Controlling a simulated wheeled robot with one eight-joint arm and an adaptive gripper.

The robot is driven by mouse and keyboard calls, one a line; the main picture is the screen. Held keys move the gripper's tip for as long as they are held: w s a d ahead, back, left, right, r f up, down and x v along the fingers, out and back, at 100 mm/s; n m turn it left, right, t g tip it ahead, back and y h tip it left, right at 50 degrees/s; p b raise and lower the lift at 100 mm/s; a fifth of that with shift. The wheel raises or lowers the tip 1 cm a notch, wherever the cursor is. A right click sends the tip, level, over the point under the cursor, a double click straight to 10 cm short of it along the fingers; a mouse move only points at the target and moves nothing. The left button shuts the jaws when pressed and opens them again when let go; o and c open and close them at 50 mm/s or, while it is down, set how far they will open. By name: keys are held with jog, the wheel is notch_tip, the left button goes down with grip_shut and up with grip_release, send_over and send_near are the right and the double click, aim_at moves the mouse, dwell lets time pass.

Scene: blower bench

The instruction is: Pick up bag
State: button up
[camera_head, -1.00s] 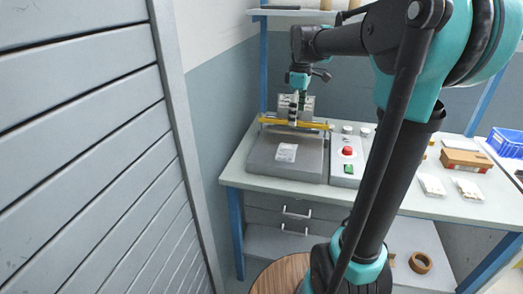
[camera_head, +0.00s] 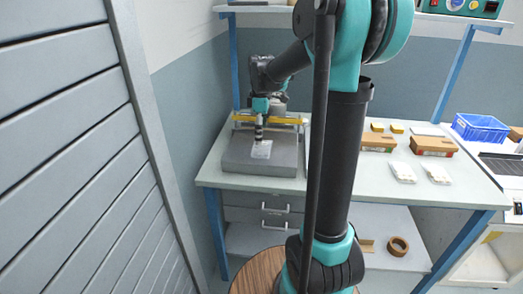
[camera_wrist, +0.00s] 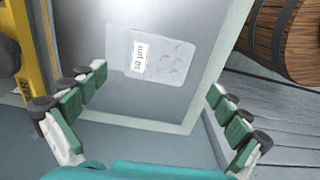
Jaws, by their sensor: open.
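A small pale bag (camera_head: 262,149) with a white label lies flat on top of the grey bench machine. My gripper (camera_head: 259,133) is over the machine, just behind and above the bag. In the wrist view my gripper (camera_wrist: 160,112) has its green-padded fingers spread wide, with nothing between them. The bag lies beyond the fingertips, apart from them.
The grey machine (camera_head: 240,161) has a yellow bar (camera_head: 290,121) at its back. To the right on the bench (camera_head: 385,186) are white packets (camera_head: 403,172), cardboard boxes (camera_head: 432,145) and a blue crate (camera_head: 480,127). A slatted grey wall (camera_head: 70,150) stands at the left. A wooden barrel (camera_wrist: 290,38) is below.

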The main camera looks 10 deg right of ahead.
aim_at(261, 147)
jog(key=shift+w+f, duration=0.1)
jog(key=shift+f, duration=2.5)
jog(key=c, duration=1.3)
jog(key=shift+o, duration=0.2)
jog(key=shift+r, duration=0.15)
jog(key=shift+w+r, duration=0.5)
jog(key=shift+r, duration=9.25)
jog(key=f, duration=1.9)
jog(key=shift+s+d+f, duration=0.1)
jog(key=shift+d+f, duration=0.1)
jog(key=shift+f, duration=0.05)
